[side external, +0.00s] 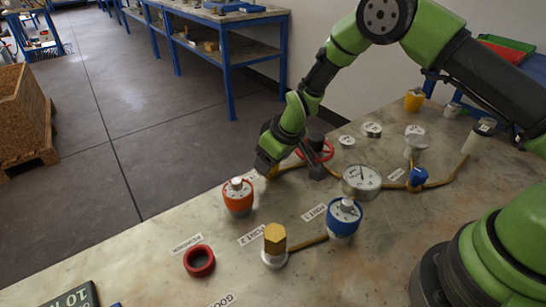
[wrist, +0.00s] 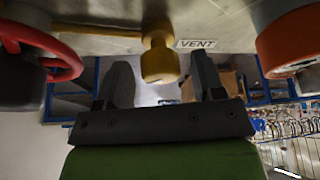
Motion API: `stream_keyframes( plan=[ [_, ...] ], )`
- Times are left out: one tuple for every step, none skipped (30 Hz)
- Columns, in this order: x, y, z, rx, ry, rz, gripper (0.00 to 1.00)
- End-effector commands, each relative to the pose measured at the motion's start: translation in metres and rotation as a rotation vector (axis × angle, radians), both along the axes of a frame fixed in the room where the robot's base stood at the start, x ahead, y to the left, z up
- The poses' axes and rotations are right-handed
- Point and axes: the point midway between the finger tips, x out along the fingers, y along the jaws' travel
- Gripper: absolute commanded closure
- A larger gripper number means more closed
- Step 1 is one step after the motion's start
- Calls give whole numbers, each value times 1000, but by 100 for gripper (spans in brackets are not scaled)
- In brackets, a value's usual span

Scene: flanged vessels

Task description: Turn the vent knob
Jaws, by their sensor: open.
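The vent knob (wrist: 159,62) is a yellow knob at the end of a brass pipe, with a "VENT" label (wrist: 196,43) beside it in the wrist view. My gripper (wrist: 160,75) is open, with one finger on each side of the knob. Gaps show between the knob and both fingers. In the side external view my gripper (side external: 268,163) points down at the far edge of the table and hides the knob.
An orange-banded vessel (side external: 238,197) stands close to my gripper, and a red handwheel (side external: 316,150) stands on its other side. A pressure gauge (side external: 361,181), a blue-banded vessel (side external: 343,218) and a brass hex fitting (side external: 275,238) stand nearby. A red ring (side external: 199,261) lies in front.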

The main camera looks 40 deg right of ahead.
Motion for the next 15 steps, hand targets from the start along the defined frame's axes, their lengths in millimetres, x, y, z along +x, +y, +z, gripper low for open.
stream_keyframes(
  plan=[
    [0,0,0,0,0,0,38],
    [0,0,1,0,0,0,38],
    [-1,0,3,0,0,0,38],
    [-2,0,5,0,-1,0,38],
    [-2,0,8,0,-2,0,38],
    [-4,-1,13,0,-1,0,38],
    [-6,-1,17,0,-2,0,38],
    [-8,-2,21,0,-2,0,38],
    [-10,-3,28,1,-3,0,38],
    [-12,-3,33,1,-3,0,38],
    [-14,-4,39,1,-4,-1,38],
    [-17,-5,46,0,-4,-1,38],
    [-20,-5,51,0,-4,-1,38],
    [-21,-6,56,0,-5,0,38],
    [-24,-6,62,1,-4,0,38]
  ],
)
